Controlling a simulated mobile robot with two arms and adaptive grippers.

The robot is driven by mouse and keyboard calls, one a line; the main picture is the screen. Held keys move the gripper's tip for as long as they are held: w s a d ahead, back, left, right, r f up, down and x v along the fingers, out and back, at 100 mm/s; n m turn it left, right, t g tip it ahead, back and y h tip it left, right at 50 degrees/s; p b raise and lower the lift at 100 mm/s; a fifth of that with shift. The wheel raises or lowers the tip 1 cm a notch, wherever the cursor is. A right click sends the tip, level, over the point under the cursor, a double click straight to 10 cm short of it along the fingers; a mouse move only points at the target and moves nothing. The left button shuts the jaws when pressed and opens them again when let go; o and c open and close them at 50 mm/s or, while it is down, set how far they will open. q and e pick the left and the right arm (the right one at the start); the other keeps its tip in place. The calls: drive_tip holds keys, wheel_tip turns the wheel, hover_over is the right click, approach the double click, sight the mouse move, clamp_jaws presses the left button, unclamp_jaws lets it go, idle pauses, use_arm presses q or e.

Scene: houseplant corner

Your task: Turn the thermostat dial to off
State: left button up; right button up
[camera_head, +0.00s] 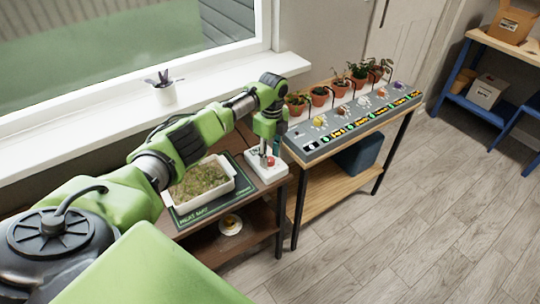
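The thermostat is a small white box (256,167) at the front right corner of the brown table, right of the seedling tray. A red round part (271,161), which looks like its dial, shows on top. My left gripper (268,154) points down right above the box, at or very close to the red part. It partly covers the box. Whether its fingers are open, shut or touching the dial is too small to tell. The dial's setting cannot be read. My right gripper is not in view.
A white tray of seedlings (232,166) sits on a dark green mat (200,217). To the right, a grey panel (310,147) with coloured knobs and lit displays lies before several potted plants (320,96). Floor is clear at right.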

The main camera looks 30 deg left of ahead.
use_arm(q)
drive_tip(key=shift+f, duration=0.25)
clamp_jaws()
